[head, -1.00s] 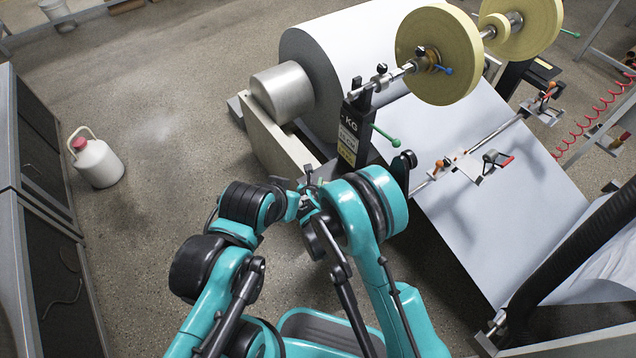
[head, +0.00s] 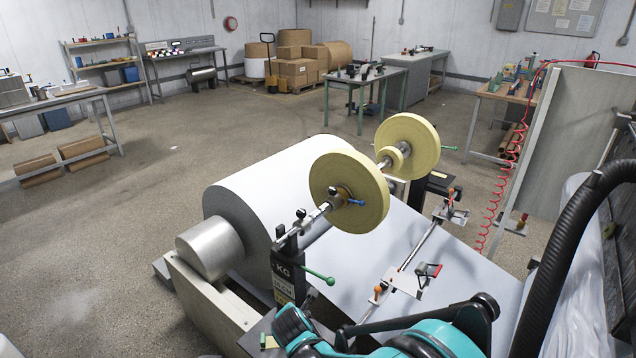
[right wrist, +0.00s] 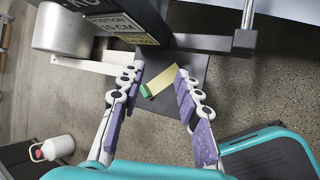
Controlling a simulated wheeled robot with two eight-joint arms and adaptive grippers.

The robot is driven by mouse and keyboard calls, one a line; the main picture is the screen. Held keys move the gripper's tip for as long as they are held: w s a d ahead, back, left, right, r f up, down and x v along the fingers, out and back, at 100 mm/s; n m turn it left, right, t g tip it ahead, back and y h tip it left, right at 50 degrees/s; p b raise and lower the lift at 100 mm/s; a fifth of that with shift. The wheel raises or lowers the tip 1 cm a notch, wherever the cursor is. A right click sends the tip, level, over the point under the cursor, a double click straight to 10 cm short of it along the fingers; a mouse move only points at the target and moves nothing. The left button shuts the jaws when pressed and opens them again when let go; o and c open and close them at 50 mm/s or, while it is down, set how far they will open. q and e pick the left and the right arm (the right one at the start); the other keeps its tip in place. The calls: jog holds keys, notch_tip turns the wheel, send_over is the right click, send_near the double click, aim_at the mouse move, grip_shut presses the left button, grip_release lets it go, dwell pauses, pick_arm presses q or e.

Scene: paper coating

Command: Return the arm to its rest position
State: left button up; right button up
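My right gripper (right wrist: 160,70) is open in the right wrist view, with its two purple-padded fingers spread apart. Between and beyond the fingers, a small yellow strip with a green end (right wrist: 162,81) lies on a dark grey plate (right wrist: 192,95). I cannot tell how far above it the fingers are. In the head view a teal and black arm of mine shows at the bottom edge, in front of the machine; its gripper cannot be made out there. My left gripper is not in view.
The coating machine carries a large white paper roll (head: 265,185) and yellow tape discs (head: 349,192). Its post (head: 288,280) stands close to my arm. A black hose (head: 565,250) runs at right. A white jug (right wrist: 52,149) stands on the floor. Open floor lies left.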

jog(key=s+d+r+m, duration=0.4)
jog(key=d+r+m, duration=0.2)
jog(key=d+m, duration=0.15)
jog(key=s+d+r+m, duration=0.5)
jog(key=d+r+m, duration=0.1)
jog(key=d, duration=0.3)
jog(key=s+d+m, duration=0.8)
jog(key=s+m, duration=0.5)
jog(key=shift+d+r+m+g+h, duration=0.2)
jog(key=shift+r+m+g+h, duration=0.1)
jog(key=shift+r+m+g, duration=0.1)
